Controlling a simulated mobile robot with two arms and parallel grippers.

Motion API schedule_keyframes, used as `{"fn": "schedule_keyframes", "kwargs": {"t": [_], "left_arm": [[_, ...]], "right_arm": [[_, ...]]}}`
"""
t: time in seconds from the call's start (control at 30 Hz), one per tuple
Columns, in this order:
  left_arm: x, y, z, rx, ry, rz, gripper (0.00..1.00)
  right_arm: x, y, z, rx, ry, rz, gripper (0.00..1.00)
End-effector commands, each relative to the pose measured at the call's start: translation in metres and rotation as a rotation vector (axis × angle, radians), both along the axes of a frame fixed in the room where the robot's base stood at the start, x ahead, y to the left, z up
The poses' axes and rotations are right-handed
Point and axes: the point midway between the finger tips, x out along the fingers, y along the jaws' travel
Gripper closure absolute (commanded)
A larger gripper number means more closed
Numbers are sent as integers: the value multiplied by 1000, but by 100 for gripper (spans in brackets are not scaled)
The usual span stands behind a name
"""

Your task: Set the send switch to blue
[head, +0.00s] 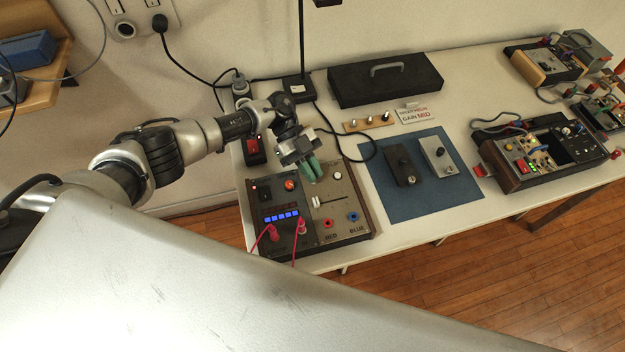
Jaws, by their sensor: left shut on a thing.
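A dark, wood-sided console (347,236) stands at the near left of the table. Its right half is a pale panel with a red jack (327,223) above the word RED and a blue jack (352,217) above the word BLUE. My left gripper (314,178) reaches down to the upper part of this panel. Its greenish fingers are shut on a small control there, which looks to be the send switch. The fingers hide the control, so I cannot tell which way it is set. A slider (316,201) and a white knob (337,175) are close by. My right gripper is not in view.
Pink cables (272,233) plug into the console's left half, below blue lit keys (282,216). A blue mat (400,205) with two small boxes lies to the right. A black case (385,82) and a GAIN MID card (415,114) are behind. Other devices stand farther right.

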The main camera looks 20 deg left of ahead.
Motion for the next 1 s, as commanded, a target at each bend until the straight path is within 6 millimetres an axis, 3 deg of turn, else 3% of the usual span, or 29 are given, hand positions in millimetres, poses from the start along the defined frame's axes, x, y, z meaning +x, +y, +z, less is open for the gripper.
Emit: {"fn": "schedule_keyframes", "kwargs": {"t": [0.03, 0.3, 0.93, 1.0], "left_arm": [[3, 1, -6, -21, 21, 4, 100], [6, 3, -4, -92, 130, 4, 100], [7, 4, -1, -122, 174, 4, 100], [7, 4, -1, -123, 173, 4, 83]], "right_arm": [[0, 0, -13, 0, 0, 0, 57], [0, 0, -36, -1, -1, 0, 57], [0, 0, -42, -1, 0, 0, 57], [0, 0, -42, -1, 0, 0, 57]]}}
